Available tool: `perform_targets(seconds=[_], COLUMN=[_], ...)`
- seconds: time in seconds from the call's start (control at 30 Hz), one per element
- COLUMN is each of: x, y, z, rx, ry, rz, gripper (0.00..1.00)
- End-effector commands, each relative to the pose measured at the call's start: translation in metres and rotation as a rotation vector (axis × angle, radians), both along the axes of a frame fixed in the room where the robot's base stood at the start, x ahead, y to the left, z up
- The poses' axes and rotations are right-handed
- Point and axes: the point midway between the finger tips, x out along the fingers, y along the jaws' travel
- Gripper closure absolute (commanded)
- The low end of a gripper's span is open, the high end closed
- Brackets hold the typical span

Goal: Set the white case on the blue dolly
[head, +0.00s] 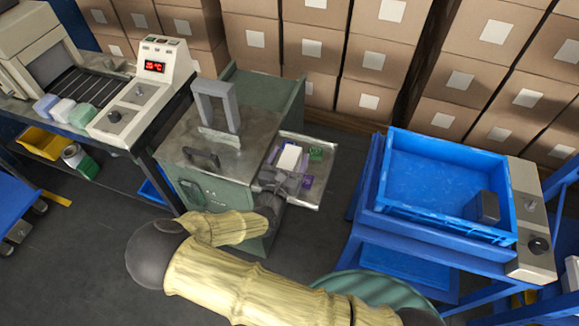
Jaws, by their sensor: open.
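The white case (290,157) is a small pale block on the metal tray (302,200) at the right side of the green cabinet. My gripper (285,177) is open at the near end of the case, low over the tray. The fingers are small and dark here, and I cannot tell whether they touch the case or stand around it. A blue platform with casters, which looks like the blue dolly (12,203), is at the far left edge, partly cut off by the frame.
Purple pieces and a green block (316,154) lie by the case. The green cabinet (232,180) has an upright grey frame (218,100) on top. A blue crate (430,170) sits on a stand at right. Stacked cartons line the back. Dark floor is clear at lower left.

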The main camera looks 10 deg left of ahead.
Motion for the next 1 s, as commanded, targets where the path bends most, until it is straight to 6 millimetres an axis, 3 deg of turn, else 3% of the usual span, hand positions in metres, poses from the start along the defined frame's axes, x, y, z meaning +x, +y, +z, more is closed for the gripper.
perform_targets(seconds=[0.37, 0.4, 0.7, 1.0], x=[-0.0005, -0.0005, -0.0005, -0.0004], y=[0.0, -0.0001, -0.0001, -0.0001], z=[-0.0001, -0.0001, 0.0004, 0.0035], rx=[0.001, 0.001, 0.001, 0.001], ry=[0.0, 0.0, -0.001, -0.001], rz=[0.0, 0.0, -0.001, -0.001], gripper=[0.29, 0.31, 0.87, 0.87])
